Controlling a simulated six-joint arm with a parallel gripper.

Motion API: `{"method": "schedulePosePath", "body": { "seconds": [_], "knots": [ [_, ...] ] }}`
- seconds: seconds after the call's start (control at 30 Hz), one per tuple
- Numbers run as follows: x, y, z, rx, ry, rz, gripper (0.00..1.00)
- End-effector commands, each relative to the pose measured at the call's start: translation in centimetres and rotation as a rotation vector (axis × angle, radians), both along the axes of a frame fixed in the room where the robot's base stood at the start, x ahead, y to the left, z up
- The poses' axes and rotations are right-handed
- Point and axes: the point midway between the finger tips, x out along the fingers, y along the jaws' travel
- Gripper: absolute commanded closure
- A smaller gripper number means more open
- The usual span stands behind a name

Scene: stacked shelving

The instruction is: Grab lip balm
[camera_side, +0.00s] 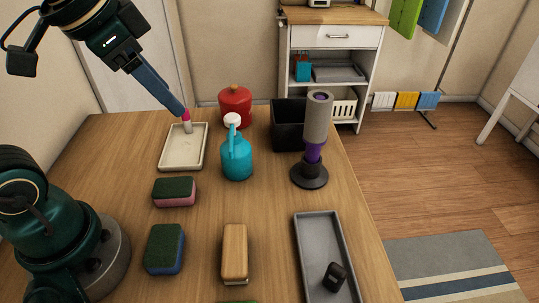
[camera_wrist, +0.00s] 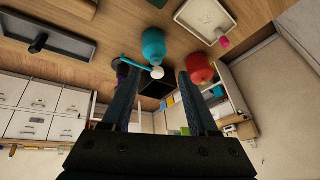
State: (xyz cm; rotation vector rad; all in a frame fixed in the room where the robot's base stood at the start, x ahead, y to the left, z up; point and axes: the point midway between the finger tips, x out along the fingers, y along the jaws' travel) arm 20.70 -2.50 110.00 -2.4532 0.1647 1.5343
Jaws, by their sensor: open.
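A small pink-and-white tube, which looks like the lip balm (camera_side: 187,120), stands in the cream tray (camera_side: 162,160) at the back left of the table. In the wrist view its pink end (camera_wrist: 224,41) shows at the upper right, by a corner of the cream tray (camera_wrist: 184,14). My gripper (camera_side: 181,110) is open, with its blue fingers slanting down over the tray. In the side view the fingertips overlap the pink top; contact cannot be told. In the wrist view the fingers (camera_wrist: 160,72) are apart and empty, with the balm outside them.
A teal bottle (camera_side: 237,162), a red canister (camera_side: 235,105) and a black bin (camera_side: 287,125) stand right of the cream tray.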

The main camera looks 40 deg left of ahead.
Motion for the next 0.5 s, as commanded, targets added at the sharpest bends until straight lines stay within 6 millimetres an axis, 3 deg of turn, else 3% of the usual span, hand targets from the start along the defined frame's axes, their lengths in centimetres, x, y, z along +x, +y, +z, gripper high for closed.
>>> {"method": "schedulePosePath", "body": {
  "seconds": [0.27,0.5],
  "knots": [
    [6.7,4.5,0.5,0.058,0.133,-0.036,0.40],
    [11.3,9.9,-2.7,0.053,0.259,-0.028,0.40]
  ]
}}
